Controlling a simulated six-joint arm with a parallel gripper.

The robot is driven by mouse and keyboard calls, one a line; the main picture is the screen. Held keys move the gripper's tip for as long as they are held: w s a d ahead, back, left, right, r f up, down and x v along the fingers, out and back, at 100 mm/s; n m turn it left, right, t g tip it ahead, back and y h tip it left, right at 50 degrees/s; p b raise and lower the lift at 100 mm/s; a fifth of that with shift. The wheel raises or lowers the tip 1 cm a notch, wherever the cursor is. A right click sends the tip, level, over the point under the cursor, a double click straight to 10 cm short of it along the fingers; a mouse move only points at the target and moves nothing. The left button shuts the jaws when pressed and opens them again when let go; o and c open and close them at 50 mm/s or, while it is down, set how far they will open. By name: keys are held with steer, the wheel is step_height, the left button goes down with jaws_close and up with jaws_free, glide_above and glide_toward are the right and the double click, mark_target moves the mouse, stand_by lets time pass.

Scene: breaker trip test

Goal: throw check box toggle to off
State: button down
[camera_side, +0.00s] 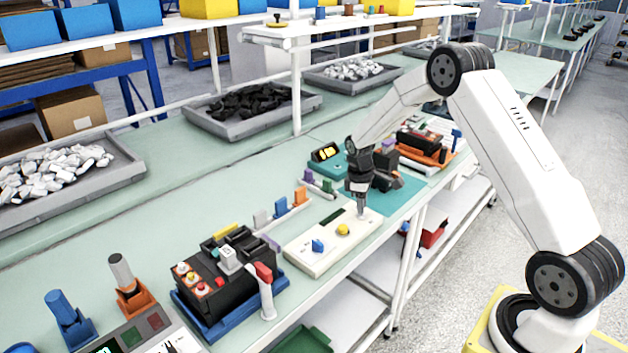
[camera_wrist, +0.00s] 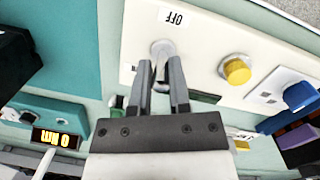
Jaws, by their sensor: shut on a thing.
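The check box (camera_side: 310,245) is a long cream box on the bench, with a yellow button (camera_side: 343,229) and a blue switch (camera_side: 318,246) on top. My gripper (camera_side: 361,208) reaches down to its far right end. In the wrist view my gripper (camera_wrist: 162,75) is shut on the toggle (camera_wrist: 161,48), a pale round lever mostly hidden between the fingers. An "OFF" label (camera_wrist: 174,17) lies on the box just beyond the toggle and reads upside down. The toggle's exact tilt is hard to tell.
A black breaker unit (camera_side: 225,270) in a blue tray stands left of the box. A teal mat (camera_side: 395,197) lies to its right. A meter with a yellow display (camera_side: 325,153) stands behind. Small colored clips (camera_side: 281,207) line the back.

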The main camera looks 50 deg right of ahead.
steer(key=shift+s+t, duration=0.4)
steer(key=shift+t, duration=0.8)
steer(key=shift+s+t, duration=0.2)
steer(key=shift+t, duration=0.5)
steer(key=shift+s+t, duration=0.2)
steer(key=shift+t, duration=0.5)
steer(key=c, duration=0.6)
jaws_free()
steer(key=shift+f, duration=0.1)
steer(key=shift+s, duration=0.1)
steer(key=shift+v, duration=3.9)
